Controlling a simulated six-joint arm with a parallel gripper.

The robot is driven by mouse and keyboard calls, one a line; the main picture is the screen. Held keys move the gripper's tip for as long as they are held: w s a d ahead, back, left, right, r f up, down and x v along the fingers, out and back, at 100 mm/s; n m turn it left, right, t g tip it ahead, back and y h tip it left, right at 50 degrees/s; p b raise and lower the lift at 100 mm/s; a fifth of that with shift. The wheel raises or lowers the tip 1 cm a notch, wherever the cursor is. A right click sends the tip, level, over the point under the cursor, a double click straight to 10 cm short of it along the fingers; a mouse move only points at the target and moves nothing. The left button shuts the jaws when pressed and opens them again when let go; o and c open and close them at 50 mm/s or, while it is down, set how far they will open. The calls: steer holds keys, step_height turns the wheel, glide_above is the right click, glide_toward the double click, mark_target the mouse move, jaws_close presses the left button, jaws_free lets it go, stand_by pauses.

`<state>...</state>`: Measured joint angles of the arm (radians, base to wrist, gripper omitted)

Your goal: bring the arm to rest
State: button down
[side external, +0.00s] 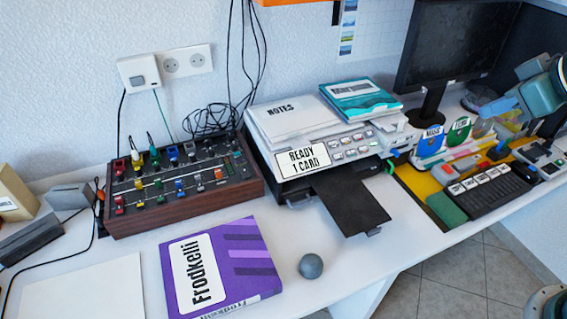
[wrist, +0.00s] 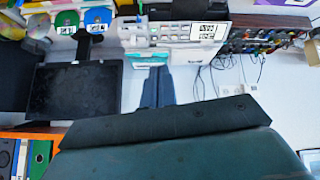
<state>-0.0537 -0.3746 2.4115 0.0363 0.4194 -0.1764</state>
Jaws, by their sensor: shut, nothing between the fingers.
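My gripper (wrist: 157,72) shows in the wrist view as two dark blue fingers lying together, with nothing between them. It points out over the desk and touches nothing that I can see. In the side view my arm (side external: 540,95) reaches in at the right edge, above the right part of the desk and in front of the monitor. A blue disc (side external: 432,140) and a green disc (side external: 459,131) stand upright beside the printer; discs also show at the top left of the wrist view (wrist: 67,19).
The printer (side external: 325,160), with notes and a teal book on top, stands mid-desk. A mixer (side external: 180,183) is at its left. A purple box (side external: 220,265) and a grey ball (side external: 311,266) lie in front. The monitor (side external: 455,45) and keyboard (side external: 485,192) are near my arm.

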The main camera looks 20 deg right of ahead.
steer(key=s+m+g, duration=0.2)
steer(key=s, duration=1.1)
steer(key=shift+s+d, duration=0.2)
steer(key=shift+d, duration=0.2)
steer(key=shift+w+r, duration=0.1)
steer(key=shift+w, duration=0.05)
stand_by(1.5)
steer(key=w+a+f+n+t, duration=0.1)
steer(key=w+f+n+t, duration=0.1)
steer(key=w, duration=1)
steer(key=w+a+f+n+t, duration=0.2)
steer(key=w+n, duration=0.1)
steer(key=w, duration=0.9)
steer(key=w+a+f+n+t+y, duration=0.2)
steer(key=w+a+f+n+t, duration=0.2)
steer(key=w+f, duration=0.8)
steer(key=shift+a+f+n+t, duration=0.4)
steer(key=shift+a+f+n, duration=0.2)
steer(key=shift+a+n, duration=0.85)
